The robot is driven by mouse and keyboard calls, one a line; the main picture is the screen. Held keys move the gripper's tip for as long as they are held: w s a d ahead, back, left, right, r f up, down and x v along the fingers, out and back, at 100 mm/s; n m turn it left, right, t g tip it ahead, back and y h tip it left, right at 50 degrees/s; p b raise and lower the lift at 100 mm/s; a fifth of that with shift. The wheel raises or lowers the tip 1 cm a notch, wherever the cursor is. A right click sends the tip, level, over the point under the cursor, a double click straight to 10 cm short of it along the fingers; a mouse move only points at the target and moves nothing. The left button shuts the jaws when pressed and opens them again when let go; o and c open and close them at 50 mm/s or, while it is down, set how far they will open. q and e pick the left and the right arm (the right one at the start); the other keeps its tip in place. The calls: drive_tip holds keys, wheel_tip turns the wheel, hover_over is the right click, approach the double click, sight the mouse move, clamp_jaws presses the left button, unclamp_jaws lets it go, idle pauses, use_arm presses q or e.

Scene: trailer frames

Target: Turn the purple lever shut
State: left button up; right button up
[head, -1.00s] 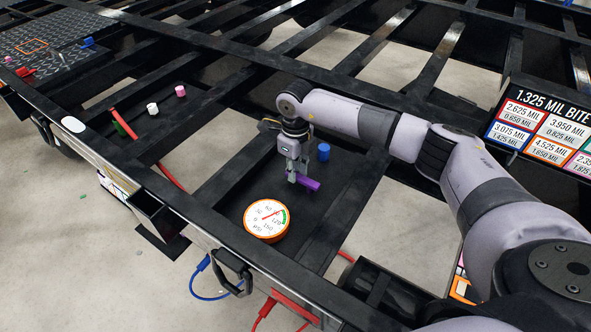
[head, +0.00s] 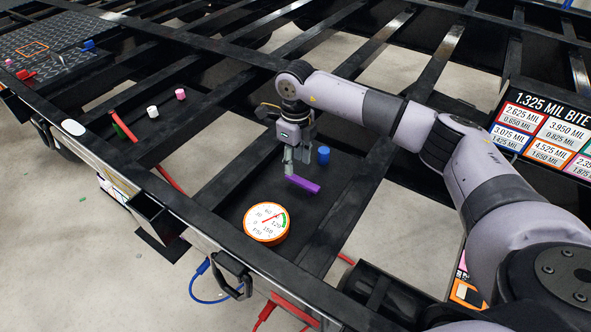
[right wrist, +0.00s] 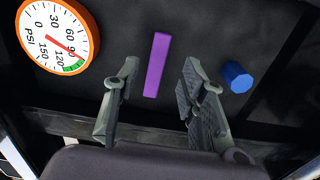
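The purple lever (head: 303,184) is a bar on the black panel, right of the gauge in the head view. It also shows in the right wrist view (right wrist: 157,65), near the middle, lying between the lines of the two fingers. My right gripper (head: 297,165) hangs over the lever. In the right wrist view the right gripper (right wrist: 158,80) is open, one finger on each side of the lever, with a gap to each and no contact visible. My left gripper is in neither view.
An orange-rimmed white gauge (head: 267,223) stands beside the lever, its needle near the green band. A blue knob (head: 323,155) stands close behind the gripper. Pink (head: 180,94) and white (head: 153,111) knobs and a red lever (head: 124,127) lie further left. Black frame beams surround the panel.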

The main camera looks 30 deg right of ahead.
sight(296, 177)
wheel_tip(296, 177, up, 7)
idle(0.3)
idle(0.4)
